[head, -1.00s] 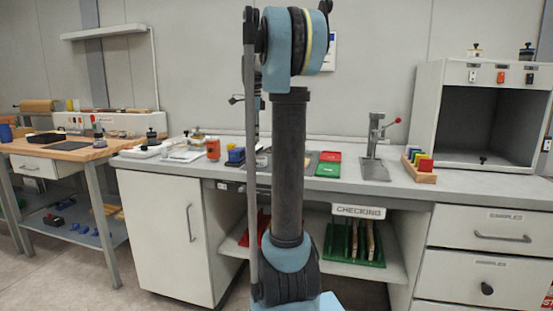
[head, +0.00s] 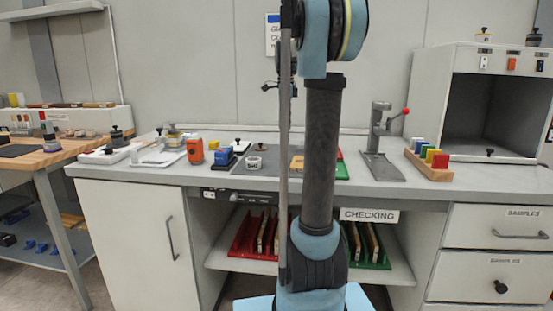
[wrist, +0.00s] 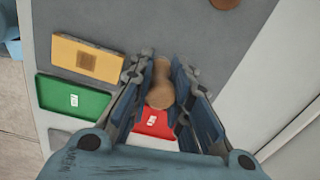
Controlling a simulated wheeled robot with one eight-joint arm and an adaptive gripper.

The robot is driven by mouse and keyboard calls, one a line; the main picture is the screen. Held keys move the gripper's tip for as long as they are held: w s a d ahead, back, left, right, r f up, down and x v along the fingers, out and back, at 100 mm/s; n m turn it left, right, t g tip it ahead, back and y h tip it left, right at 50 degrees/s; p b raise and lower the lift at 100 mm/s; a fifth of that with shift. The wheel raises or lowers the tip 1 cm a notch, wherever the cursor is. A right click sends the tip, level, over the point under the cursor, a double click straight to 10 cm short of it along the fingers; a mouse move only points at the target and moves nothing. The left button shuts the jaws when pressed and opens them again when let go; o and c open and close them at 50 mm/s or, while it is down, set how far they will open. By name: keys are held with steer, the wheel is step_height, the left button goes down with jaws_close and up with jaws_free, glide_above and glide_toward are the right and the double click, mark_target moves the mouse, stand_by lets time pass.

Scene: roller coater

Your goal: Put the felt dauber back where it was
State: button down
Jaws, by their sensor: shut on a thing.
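My gripper (wrist: 163,68) shows in the wrist view, with both fingers closed on a brown, rounded, knob-like piece (wrist: 160,92). This appears to be the felt dauber; its far side and lower end are hidden or too small to tell. It is above the bench, over the grey mat (wrist: 190,30) and close to the red tray (wrist: 152,128). Whether it touches the surface cannot be told. In the head view my own arm fills the middle and I cannot make out the gripper or the dauber.
In the wrist view a yellow board (wrist: 72,56) and green tray (wrist: 60,97) lie left of my gripper. Another round brown thing (wrist: 225,3) is at the top edge. In the head view a lever press (head: 382,145), color block rack (head: 428,165) and orange cup (head: 195,151) stand on the bench.

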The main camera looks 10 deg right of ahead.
steer(key=shift+n, duration=0.3)
steer(key=a+f, duration=0.2)
steer(key=f, duration=0.1)
steer(key=a+f, duration=0.1)
steer(key=a, duration=0.1)
steer(key=shift+s+f, duration=0.35)
steer(key=shift+f, duration=2.45)
steer(key=c, duration=1.5)
jaws_free()
steer(key=shift+f, duration=0.1)
step_height(320, 180, up, 12)
steer(key=shift+r, duration=0.1)
